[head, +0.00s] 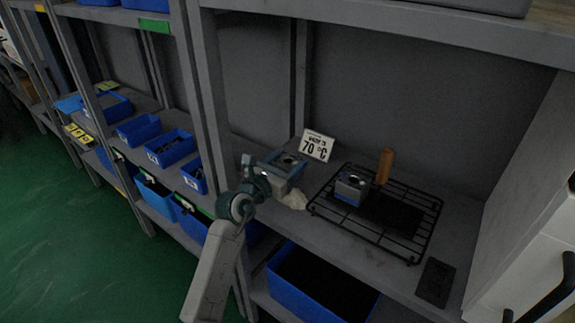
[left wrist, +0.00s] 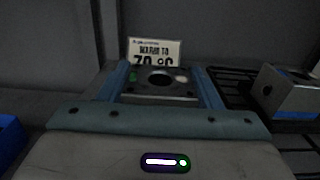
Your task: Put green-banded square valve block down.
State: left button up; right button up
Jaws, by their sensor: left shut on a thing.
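The green-banded square valve block (left wrist: 160,82) is grey metal with a round dark hole in its top. A bit of green shows at its left edge in the left wrist view. My left gripper (head: 287,162) is shut on it, one finger along each side. In the head view the block (head: 290,159) is left of the wire rack, over the shelf near a pale cloth-like thing (head: 293,198). I cannot tell whether its underside touches anything. My right gripper is not in view.
A black wire rack (head: 413,259) holds a blue-banded block (head: 350,188) and a dark mat; a wooden handle (head: 385,166) rises at its back. A "70 °C" sign (head: 317,145) stands behind my gripper. A dark plate (head: 435,282) lies front right. Blue bins (head: 170,147) fill the left shelves.

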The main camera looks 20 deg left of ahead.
pick_arm(q)
jog(key=shift+f, duration=0.7)
jog(key=shift+c, duration=0.2)
jog(key=o, duration=1.4)
jog(key=shift+f, duration=0.15)
jog(key=shift+o, duration=0.2)
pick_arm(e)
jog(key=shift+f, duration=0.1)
pick_arm(q)
jog(key=shift+r, duration=0.25)
jog(key=shift+s, duration=0.1)
jog(key=shift+s+a, duration=0.15)
jog(key=shift+s, duration=0.15)
jog(key=v, duration=1)
jog(key=shift+s+a+r, duration=0.1)
jog(key=shift+s, duration=0.1)
jog(key=shift+s+a+b, duration=0.1)
jog(key=shift+s+b, duration=0.2)
jog(key=shift+s, duration=0.05)
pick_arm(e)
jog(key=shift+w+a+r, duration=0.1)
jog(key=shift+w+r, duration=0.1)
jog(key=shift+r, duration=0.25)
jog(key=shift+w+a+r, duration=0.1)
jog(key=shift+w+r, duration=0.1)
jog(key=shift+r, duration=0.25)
